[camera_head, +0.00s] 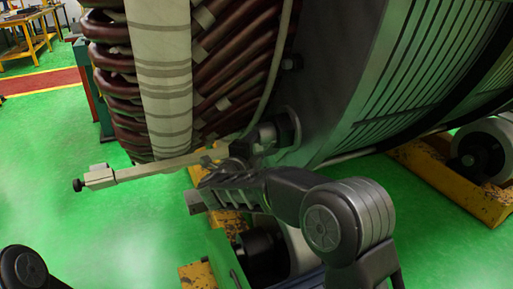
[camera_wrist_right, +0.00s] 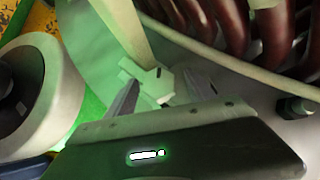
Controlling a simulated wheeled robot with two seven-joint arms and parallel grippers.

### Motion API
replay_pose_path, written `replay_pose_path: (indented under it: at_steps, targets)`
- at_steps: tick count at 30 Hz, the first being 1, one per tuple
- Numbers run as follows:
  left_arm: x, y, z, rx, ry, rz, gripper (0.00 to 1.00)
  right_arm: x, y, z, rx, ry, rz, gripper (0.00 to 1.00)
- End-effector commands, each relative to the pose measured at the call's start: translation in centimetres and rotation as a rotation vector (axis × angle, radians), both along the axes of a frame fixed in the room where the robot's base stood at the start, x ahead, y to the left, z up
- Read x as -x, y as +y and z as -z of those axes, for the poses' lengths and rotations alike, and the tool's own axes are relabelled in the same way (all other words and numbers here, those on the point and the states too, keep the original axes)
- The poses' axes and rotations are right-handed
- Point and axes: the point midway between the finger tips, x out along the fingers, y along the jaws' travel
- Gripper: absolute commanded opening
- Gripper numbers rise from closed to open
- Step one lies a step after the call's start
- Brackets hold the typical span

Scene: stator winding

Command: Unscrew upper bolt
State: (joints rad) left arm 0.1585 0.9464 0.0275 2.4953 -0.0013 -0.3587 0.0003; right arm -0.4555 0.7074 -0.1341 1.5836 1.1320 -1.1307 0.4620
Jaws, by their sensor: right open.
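A dark bolt (camera_head: 291,62) sits on the grey end plate of the stator, high beside the brown windings, in the head view. A dark bolt (camera_wrist_right: 297,107) also shows at the right edge of the right wrist view; I cannot tell if it is the same one. My right gripper (camera_head: 228,162) is below the upper bolt, near the lower edge of the stator. In the right wrist view the right gripper (camera_wrist_right: 162,78) has its fingers apart, with a pale block-shaped fitting (camera_wrist_right: 152,82) near and partly between their tips. Contact is unclear. My left gripper is out of view.
The stator's brown coils (camera_head: 235,55) and white band (camera_head: 160,75) fill the upper middle. A pale bar with a black knob (camera_head: 78,185) sticks out left below them. Yellow roller supports (camera_head: 430,175) stand underneath. Green floor is free at left.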

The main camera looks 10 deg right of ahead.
Motion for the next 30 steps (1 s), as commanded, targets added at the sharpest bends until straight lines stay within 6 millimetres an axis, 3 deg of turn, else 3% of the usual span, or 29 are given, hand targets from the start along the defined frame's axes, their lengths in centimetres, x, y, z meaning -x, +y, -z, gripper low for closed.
replay_pose_path:
  at_steps: [7,30]
  targets:
    - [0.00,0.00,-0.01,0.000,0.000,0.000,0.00,-0.05,-0.03,0.01,0.000,0.000,0.000,0.61]
    - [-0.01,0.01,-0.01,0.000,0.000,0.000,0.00,-0.01,-0.03,0.05,-0.001,0.001,0.000,0.00]
